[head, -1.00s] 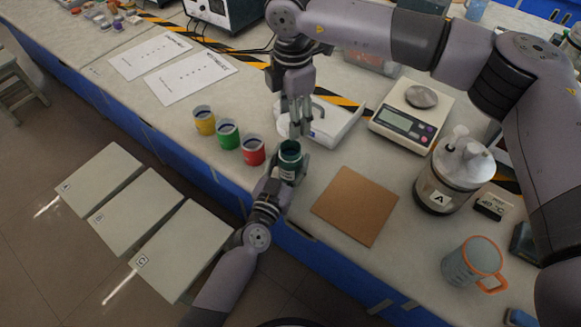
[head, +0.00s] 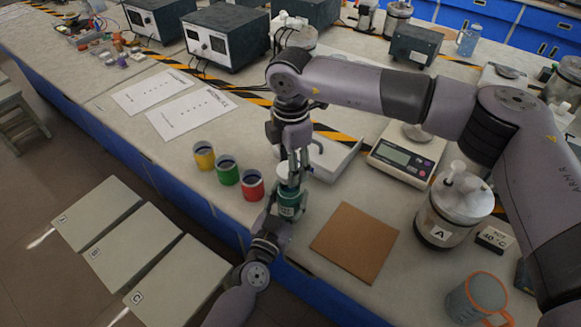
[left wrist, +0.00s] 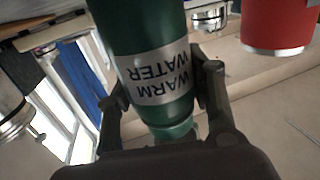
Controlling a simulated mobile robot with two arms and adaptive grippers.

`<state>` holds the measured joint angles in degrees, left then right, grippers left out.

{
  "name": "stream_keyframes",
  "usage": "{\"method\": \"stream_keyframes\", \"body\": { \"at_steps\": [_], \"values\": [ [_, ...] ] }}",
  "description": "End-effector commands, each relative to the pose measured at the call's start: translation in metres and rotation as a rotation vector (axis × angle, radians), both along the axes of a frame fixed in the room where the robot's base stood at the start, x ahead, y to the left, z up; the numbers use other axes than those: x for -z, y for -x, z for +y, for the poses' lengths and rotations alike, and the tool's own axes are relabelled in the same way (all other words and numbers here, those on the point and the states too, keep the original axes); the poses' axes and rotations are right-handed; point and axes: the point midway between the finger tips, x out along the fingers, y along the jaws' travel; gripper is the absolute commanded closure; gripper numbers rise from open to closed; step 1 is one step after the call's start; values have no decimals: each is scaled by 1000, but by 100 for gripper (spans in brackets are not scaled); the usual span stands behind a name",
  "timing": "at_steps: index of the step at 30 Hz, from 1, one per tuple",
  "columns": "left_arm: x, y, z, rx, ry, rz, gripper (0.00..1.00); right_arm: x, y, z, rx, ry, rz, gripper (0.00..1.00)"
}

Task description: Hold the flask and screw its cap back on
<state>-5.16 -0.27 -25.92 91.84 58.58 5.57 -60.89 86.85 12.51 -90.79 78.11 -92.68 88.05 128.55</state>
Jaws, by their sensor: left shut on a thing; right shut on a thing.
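The green flask (head: 288,208) stands upright above the front edge of the bench, its "WARM WATER" label upside down in the left wrist view (left wrist: 160,78). My left gripper (head: 284,216) is shut around the flask's body; its fingers press both sides in the left wrist view (left wrist: 160,88). My right gripper (head: 291,172) points down from above, shut on the pale cap (head: 285,173) right over the flask's mouth. The cap looks to be at the mouth; whether its thread has caught cannot be told. The fingers partly hide the cap.
Yellow (head: 203,156), green (head: 227,171) and red (head: 252,186) cups stand left of the flask. A brown square board (head: 355,242) lies to its right. A scale (head: 406,157) and a white device (head: 333,158) are behind. A jar marked A (head: 440,222) stands farther right.

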Motion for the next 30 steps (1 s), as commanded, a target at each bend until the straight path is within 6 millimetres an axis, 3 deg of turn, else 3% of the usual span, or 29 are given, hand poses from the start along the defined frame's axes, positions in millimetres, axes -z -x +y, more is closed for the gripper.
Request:
{"method": "stream_keyframes", "body": {
  "at_steps": [3,19,30],
  "values": [
    [0,0,0,0,0,1,100,15,0,0,0,1,0,67],
    [0,0,0,0,0,1,100,17,0,0,-1,1,0,67],
    [0,0,0,0,0,1,100,34,0,0,-2,1,0,67]
  ]
}}
